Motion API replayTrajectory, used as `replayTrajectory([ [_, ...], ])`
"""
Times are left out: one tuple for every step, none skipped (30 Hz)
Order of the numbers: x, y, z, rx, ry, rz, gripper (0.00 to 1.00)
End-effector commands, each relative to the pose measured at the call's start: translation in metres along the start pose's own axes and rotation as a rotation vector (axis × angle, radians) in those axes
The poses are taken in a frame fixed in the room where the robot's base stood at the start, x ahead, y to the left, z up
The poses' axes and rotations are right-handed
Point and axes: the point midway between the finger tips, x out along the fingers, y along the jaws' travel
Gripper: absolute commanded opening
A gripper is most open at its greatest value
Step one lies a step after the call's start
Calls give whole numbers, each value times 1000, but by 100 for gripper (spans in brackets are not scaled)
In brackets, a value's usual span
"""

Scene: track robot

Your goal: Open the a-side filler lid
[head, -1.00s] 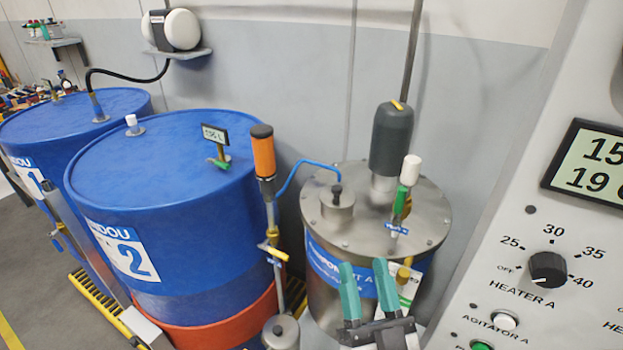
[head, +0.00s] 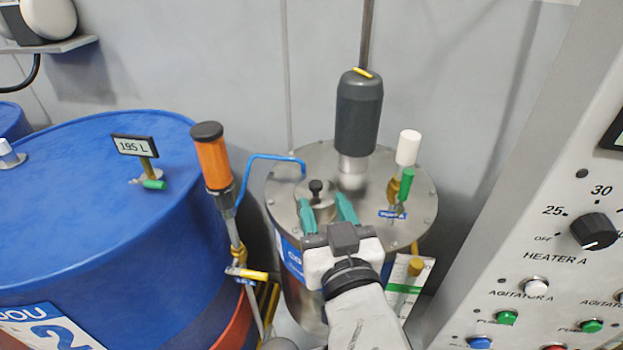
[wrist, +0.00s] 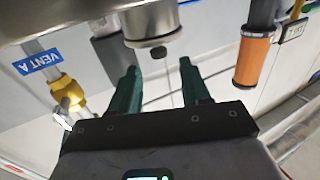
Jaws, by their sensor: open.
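The tank A (head: 285,195) is a steel drum with a round, bolted top. The a-side filler lid (head: 316,213) is a small steel cap with a black knob (head: 316,187), and it sits closed on the top's front left. My gripper (head: 326,206) is open, with its two teal fingers pointing at the lid from the near side. In the wrist view, which looks upside down, the lid (wrist: 152,38) and its knob (wrist: 159,52) show between and beyond the fingers of my gripper (wrist: 158,66). I see no contact, and nothing is held.
A dark grey motor (head: 359,112) stands behind the lid. A vent (head: 408,150) with white cap and green part stands to the right. An orange cylinder (head: 213,163) and a blue hose (head: 262,157) are left. The control panel (head: 560,200) slopes at the far right; blue drums (head: 110,235) fill the left.

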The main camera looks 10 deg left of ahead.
Motion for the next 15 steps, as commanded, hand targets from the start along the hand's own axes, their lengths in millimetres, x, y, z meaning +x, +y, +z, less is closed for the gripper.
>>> replayTrajectory([
  [10,0,-2,2,1,1,47],
  [16,0,-2,2,1,0,47],
  [23,0,-2,1,0,0,47],
  [28,0,-2,0,0,0,47],
  [33,0,-1,0,0,0,47],
  [40,0,-2,1,1,0,47],
  [44,0,-2,1,0,0,47],
  [48,0,-1,1,0,0,47],
  [52,0,-1,1,0,-1,47],
  [55,0,-1,1,0,-1,47],
  [58,0,0,1,0,-1,47],
  [61,0,0,1,0,-2,47],
  [62,0,-1,1,1,-2,47],
  [64,0,-1,1,1,-2,47],
  [65,0,0,0,1,-2,47],
])
